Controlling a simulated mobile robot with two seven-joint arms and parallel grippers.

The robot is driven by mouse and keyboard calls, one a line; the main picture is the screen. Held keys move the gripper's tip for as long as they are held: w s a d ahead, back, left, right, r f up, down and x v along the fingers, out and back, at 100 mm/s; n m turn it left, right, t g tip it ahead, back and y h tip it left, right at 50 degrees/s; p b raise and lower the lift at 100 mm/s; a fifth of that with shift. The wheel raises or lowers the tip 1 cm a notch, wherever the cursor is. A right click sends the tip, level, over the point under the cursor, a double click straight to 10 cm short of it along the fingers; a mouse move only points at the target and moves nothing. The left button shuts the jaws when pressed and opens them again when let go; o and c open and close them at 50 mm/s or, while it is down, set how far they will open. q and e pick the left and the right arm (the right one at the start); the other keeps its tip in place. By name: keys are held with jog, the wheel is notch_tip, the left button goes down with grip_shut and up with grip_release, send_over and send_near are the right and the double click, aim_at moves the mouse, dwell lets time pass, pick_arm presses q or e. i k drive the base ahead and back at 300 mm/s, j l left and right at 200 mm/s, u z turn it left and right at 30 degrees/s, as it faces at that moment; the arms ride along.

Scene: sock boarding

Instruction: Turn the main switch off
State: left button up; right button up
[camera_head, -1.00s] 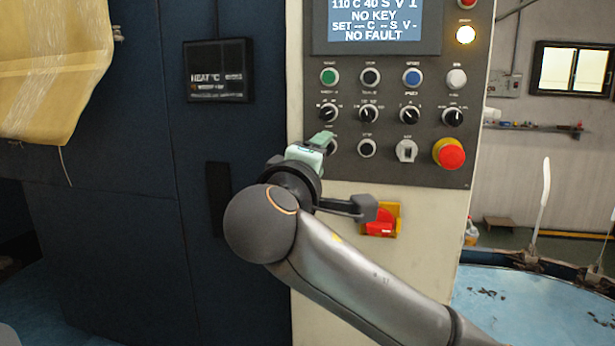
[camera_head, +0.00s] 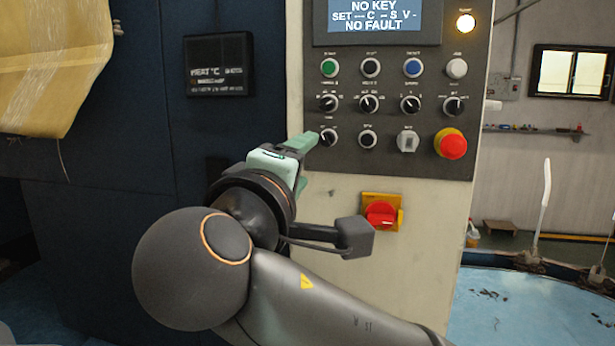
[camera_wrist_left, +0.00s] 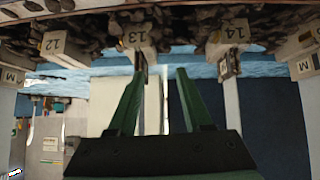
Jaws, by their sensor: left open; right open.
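The main switch (camera_head: 381,214) is a red rotary handle on a yellow plate, low on the pale front of the control cabinet. It shows clearly in the head view, just right of my right wrist's dark block. I cannot tell the handle's exact setting. My right gripper (camera_head: 306,160) has pale green fingers and is open and empty. It is up and left of the switch, near the panel's lower left corner, and apart from the switch. My left gripper (camera_wrist_left: 158,72) is open and empty in the left wrist view; it is out of the head view.
Close to my right gripper is the dark control panel (camera_head: 340,165) with buttons, knobs and a display (camera_head: 376,18). A red emergency stop (camera_head: 453,146) sits above right of the switch. The left wrist view shows numbered blocks, such as a 13 block (camera_wrist_left: 135,36), beyond the fingers.

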aim_at(379, 213)
jog(key=k+j, duration=1.25)
